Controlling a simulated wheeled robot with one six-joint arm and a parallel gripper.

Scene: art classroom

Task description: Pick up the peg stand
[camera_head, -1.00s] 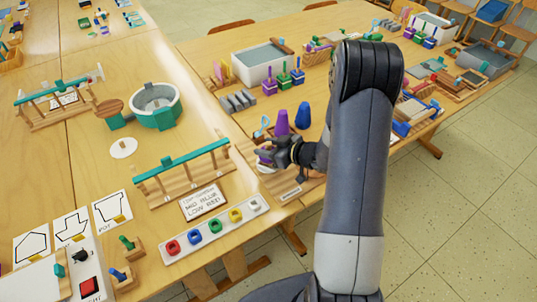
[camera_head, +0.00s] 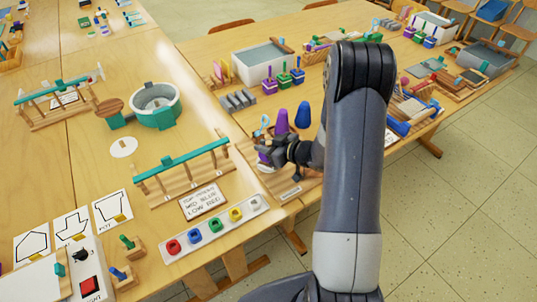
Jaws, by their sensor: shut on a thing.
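My gripper (camera_head: 267,153) is at the near edge of the back table, seen from the side and partly hidden by my forearm. Purple (camera_head: 281,124) and blue (camera_head: 303,116) cones stand just behind my gripper.
A wooden rack with a green bar (camera_head: 180,160) stands close at the left, with a white tray of coloured rings (camera_head: 215,228) before it. Small wooden blocks with green (camera_head: 127,242) and blue (camera_head: 118,273) pegs are at lower left. A light-blue loop (camera_head: 262,124) rises behind my gripper.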

